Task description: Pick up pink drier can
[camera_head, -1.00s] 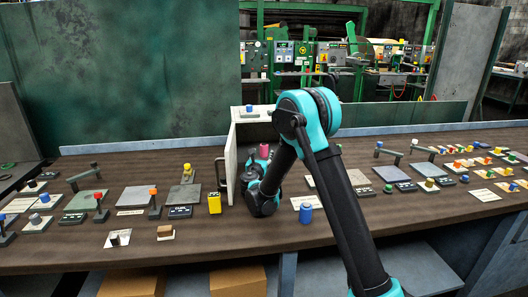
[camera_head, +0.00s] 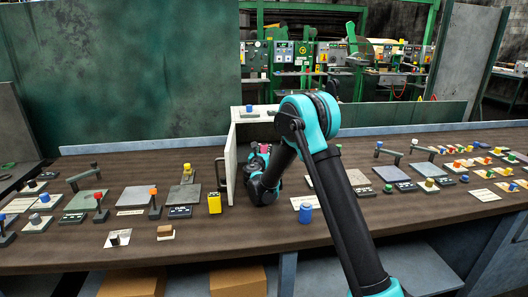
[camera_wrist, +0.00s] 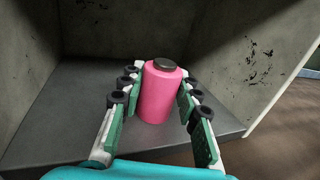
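The pink drier can (camera_wrist: 160,95) stands upright on the dark floor of the open cabinet, with a dark cap on top, in the wrist view. My gripper (camera_wrist: 160,103) is inside the cabinet with its two green-padded fingers on either side of the can. The fingers are spread. The right pad is very close to the can and I cannot tell whether it touches. In the head view a little pink of the can (camera_head: 263,149) shows beyond my gripper (camera_head: 262,152), which hides most of it.
The white cabinet (camera_head: 257,130) has its door (camera_head: 230,163) open at the left. A yellow can (camera_head: 214,203) stands left in front of it and a blue can (camera_head: 305,213) to the right. Cabinet walls are close around my gripper. Many small levers and knobs cover the bench (camera_head: 240,237).

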